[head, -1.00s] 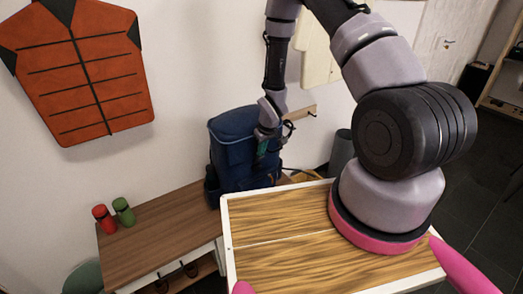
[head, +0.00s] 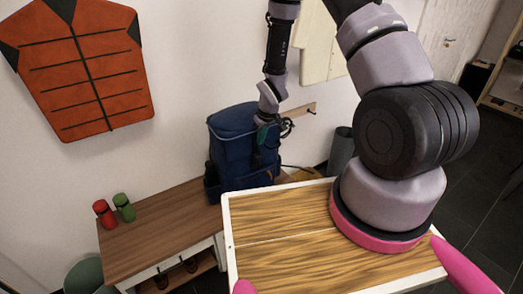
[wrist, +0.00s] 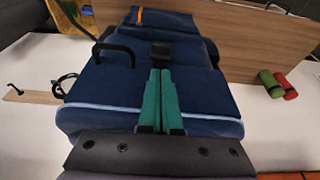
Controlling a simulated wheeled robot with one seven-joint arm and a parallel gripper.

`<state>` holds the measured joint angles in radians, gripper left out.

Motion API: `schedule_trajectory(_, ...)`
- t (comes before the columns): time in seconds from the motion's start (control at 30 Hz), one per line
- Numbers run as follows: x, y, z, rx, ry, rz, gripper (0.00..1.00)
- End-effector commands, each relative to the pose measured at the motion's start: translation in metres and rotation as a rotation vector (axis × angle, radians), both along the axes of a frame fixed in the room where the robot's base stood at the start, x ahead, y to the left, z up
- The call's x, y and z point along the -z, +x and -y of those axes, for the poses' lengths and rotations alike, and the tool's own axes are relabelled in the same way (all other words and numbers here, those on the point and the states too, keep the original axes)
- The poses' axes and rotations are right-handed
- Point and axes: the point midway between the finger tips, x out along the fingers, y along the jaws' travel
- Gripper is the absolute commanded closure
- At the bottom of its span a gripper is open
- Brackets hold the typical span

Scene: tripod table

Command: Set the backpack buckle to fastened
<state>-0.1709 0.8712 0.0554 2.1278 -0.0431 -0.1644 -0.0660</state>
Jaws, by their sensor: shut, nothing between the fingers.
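The blue backpack (head: 228,160) stands upright on the wooden bench by the wall. In the wrist view the backpack (wrist: 105,85) fills the middle, with a black buckle (wrist: 161,49) on its front. My gripper (wrist: 161,72) has teal fingers lying side by side, shut and empty. Its tips are at or just short of the buckle's near edge; I cannot tell whether they touch. In the head view my gripper (head: 263,136) is at the backpack's right front, and the buckle is hidden. I cannot tell whether the buckle is fastened.
A wooden hook rail (head: 301,112) is on the wall to the right. A grey bin (head: 341,150) stands beyond. The bench's middle is clear.

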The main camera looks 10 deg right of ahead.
Motion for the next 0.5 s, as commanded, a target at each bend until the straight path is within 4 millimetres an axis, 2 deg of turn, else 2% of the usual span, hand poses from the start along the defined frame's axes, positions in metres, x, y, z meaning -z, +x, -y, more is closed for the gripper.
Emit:
schedule_trajectory(0.03,-0.013,-0.002,0.001,0.0,0.002,0.004,1.0)
schedule_trajectory(0.2,-0.044,-0.011,0.005,0.0,0.0,0.002,1.0)
schedule_trajectory(0.3,-0.056,-0.014,0.007,0.0,0.0,0.003,1.0)
schedule_trajectory(0.5,-0.066,-0.018,0.008,0.0,0.0,0.0,1.0)
